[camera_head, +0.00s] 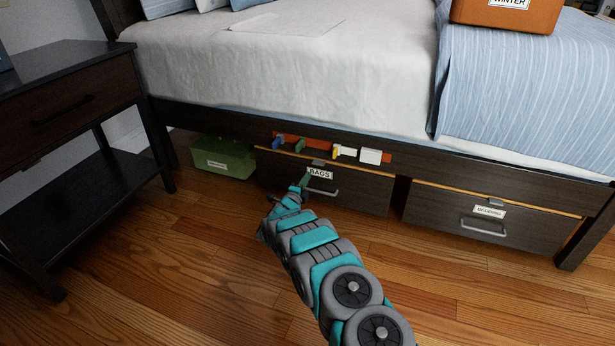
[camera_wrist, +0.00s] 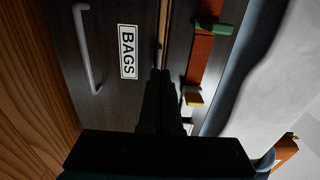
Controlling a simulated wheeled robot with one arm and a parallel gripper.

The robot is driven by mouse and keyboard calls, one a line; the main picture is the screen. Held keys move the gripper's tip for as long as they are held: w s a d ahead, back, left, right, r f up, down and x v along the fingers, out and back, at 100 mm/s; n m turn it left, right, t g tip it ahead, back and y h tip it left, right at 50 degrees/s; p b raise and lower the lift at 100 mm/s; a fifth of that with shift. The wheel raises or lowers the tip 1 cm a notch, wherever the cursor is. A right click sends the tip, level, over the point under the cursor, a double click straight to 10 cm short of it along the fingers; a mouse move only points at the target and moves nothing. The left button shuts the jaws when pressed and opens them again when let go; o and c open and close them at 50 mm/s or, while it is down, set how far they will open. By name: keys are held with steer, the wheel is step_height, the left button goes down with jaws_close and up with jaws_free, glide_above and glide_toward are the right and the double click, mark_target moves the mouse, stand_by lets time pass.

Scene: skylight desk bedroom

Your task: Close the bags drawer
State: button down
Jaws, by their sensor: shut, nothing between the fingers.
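The bags drawer (camera_head: 365,196) is under the bed, with a white BAGS label (camera_head: 320,173) and a grey bar handle (camera_head: 322,191) on its dark front. A thin light wood edge shows along its top, so it seems to stand slightly out; how far I cannot tell. In the wrist view the drawer front (camera_wrist: 108,70) fills the left side, turned sideways. My gripper (camera_head: 304,183) is at the front, beside the label. In the wrist view my dark fingers (camera_wrist: 160,76) are together and empty by the drawer's top edge; whether they touch it I cannot tell.
An orange strip (camera_head: 315,145) with several coloured clips is along the bed rail above the drawer. A green box (camera_head: 222,158) sits left of it, a second drawer (camera_head: 487,220) right. A dark nightstand (camera_head: 70,95) stands at left. The wooden floor in front is clear.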

steer(key=v, duration=0.7)
step_height(320, 180, up, 13)
steer(key=n+g+y+p, duration=0.3)
steer(key=n+y, duration=0.2)
steer(key=n, duration=0.1)
steer(key=s+d+r+n+g+y+p, duration=0.25)
steer(key=s+r+n, duration=0.25)
steer(key=s+r, duration=0.35)
steer(key=s+d+r+n+g+p, duration=0.1)
steer(key=s+d+r+n+g, duration=0.2)
steer(key=s, duration=1.6)
steer(key=s+d+r+n+g+h+p, duration=0.1)
steer(key=s+d+r+n+g, duration=0.3)
steer(key=s, duration=1.5)
steer(key=s+d+r+n+g+p, duration=0.3)
steer(key=s+d+g, duration=0.3)
steer(key=s, duration=1.3)
steer(key=d+r+n, duration=0.1)
steer(key=d, duration=0.2)
steer(key=shift+r, duration=0.35)
steer(key=shift+d, duration=0.15)
